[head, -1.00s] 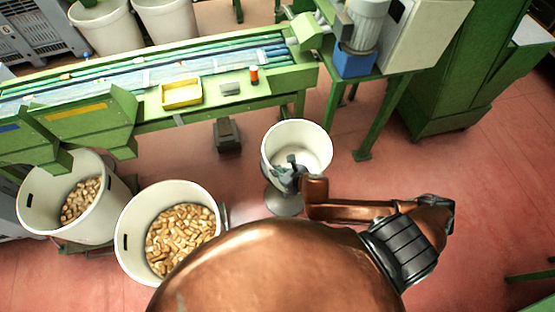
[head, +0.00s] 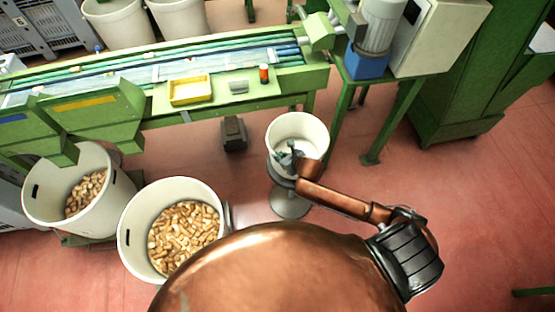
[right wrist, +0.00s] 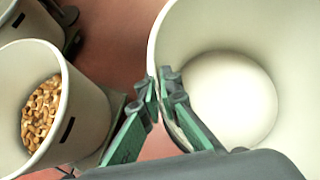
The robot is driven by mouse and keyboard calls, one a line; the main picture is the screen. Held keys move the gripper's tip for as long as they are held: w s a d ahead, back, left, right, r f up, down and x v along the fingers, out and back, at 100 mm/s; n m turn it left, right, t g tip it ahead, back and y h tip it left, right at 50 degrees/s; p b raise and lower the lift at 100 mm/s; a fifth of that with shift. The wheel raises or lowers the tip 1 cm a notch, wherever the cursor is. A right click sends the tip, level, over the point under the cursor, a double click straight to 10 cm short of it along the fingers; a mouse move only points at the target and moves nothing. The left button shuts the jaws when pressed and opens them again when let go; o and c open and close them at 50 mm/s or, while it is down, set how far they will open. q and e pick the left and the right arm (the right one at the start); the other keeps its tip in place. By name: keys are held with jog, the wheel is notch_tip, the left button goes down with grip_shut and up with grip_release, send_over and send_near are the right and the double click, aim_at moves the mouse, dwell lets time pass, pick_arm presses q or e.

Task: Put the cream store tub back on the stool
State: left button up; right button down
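The cream store tub (head: 285,124) is empty and looks upright near the middle of the head view. It also shows large in the right wrist view (right wrist: 235,95). My right gripper (head: 288,160) is shut on its near rim. In the right wrist view the fingers (right wrist: 165,95) pinch the wall, one outside and one inside. The grey stool (head: 291,206) is directly below the tub; its round foot shows, and its seat is mostly hidden by the tub and my arm. I cannot tell whether the tub touches the seat. My left gripper is not in view.
Two cream bins with corks, one (head: 128,235) nearer and one (head: 35,205) farther left, stand left of the stool. The green conveyor bench (head: 225,103) runs behind, with a dark pedal box (head: 234,135) below. The red floor right of the stool is clear.

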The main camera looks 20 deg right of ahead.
jog(key=shift+s+f, duration=0.1)
jog(key=shift+f, duration=1.05)
jog(key=c, duration=2.2)
grip_release()
jog(key=shift+f, duration=0.1)
jog(key=shift+o, duration=0.2)
jog(key=p+v, duration=0.1)
jog(key=v, duration=1.1)
jog(key=shift+p, duration=0.3)
jog(key=shift+a, duration=0.1)
